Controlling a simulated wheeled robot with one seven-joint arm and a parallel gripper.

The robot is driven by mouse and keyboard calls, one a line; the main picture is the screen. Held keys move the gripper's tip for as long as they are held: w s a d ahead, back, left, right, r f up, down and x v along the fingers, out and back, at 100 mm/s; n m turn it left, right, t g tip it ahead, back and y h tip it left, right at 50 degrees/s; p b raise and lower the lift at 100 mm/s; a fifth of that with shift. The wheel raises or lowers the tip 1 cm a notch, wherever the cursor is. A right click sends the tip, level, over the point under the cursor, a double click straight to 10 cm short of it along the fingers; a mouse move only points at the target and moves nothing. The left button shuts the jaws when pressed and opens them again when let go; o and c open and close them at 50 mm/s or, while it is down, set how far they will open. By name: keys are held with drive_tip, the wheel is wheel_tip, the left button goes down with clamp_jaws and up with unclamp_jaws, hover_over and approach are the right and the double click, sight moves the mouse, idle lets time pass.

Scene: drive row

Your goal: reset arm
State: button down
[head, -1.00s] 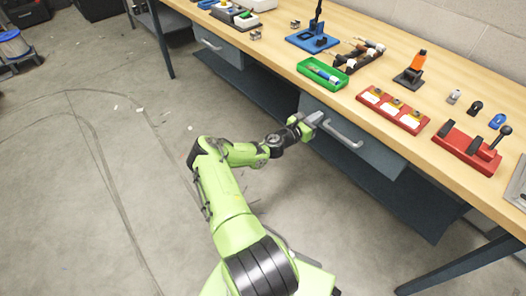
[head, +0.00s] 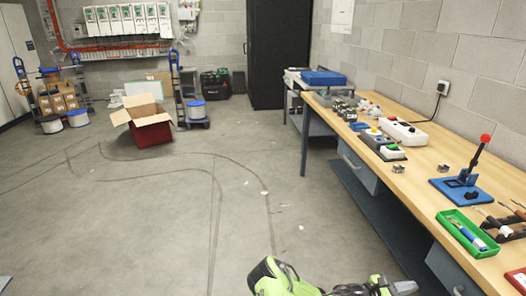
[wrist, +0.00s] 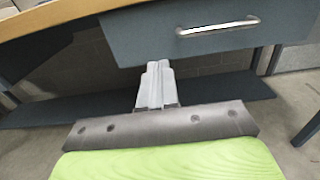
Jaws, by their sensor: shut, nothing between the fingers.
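My gripper (head: 404,287) shows at the bottom edge of the head view, at the end of my green arm, with most of the arm cut off below. In the wrist view its grey fingers (wrist: 155,85) are together with nothing between them. They point towards the bench's underside, below a grey drawer (wrist: 150,45) with a silver handle (wrist: 218,27). The fingers appear apart from the handle. The same drawer front seems to show at the lower right of the head view (head: 448,268), beside the gripper.
The wooden workbench (head: 412,180) runs along the right, carrying a green tray (head: 468,233) and a blue lever press (head: 465,185). Its lower shelf (wrist: 60,112) lies under the drawer. Open floor (head: 150,235) is to the left. A red carton (head: 150,130) stands farther back.

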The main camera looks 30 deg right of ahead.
drive_tip(key=w+a+r+m+t+y+p, duration=0.25)
drive_tip(key=w+a+r+m+y, duration=0.2)
drive_tip(key=a+r, duration=0.35)
drive_tip(key=w+a+r+m+t+y+p, duration=0.2)
drive_tip(key=w+a+r+m+t+y, duration=0.25)
drive_tip(key=a, duration=0.65)
drive_tip(key=w+a+r+m+t+y+p, duration=0.1)
drive_tip(key=w+a+r+m+y+p, duration=0.3)
drive_tip(key=a+r, duration=0.5)
drive_tip(key=s+a+r+t+y+p, duration=0.1)
drive_tip(key=s+a+r+t, duration=0.1)
drive_tip(key=s+a+r, duration=0.3)
drive_tip(key=s+a+r+t+y+p, duration=0.1)
drive_tip(key=s+a+r+t+y, duration=0.1)
drive_tip(key=a+r, duration=0.9)
drive_tip(key=s+a+t, duration=0.1)
drive_tip(key=s+a, duration=0.1)
drive_tip(key=a, duration=0.1)
drive_tip(key=shift+s+a, duration=0.2)
drive_tip(key=shift+s, duration=0.15)
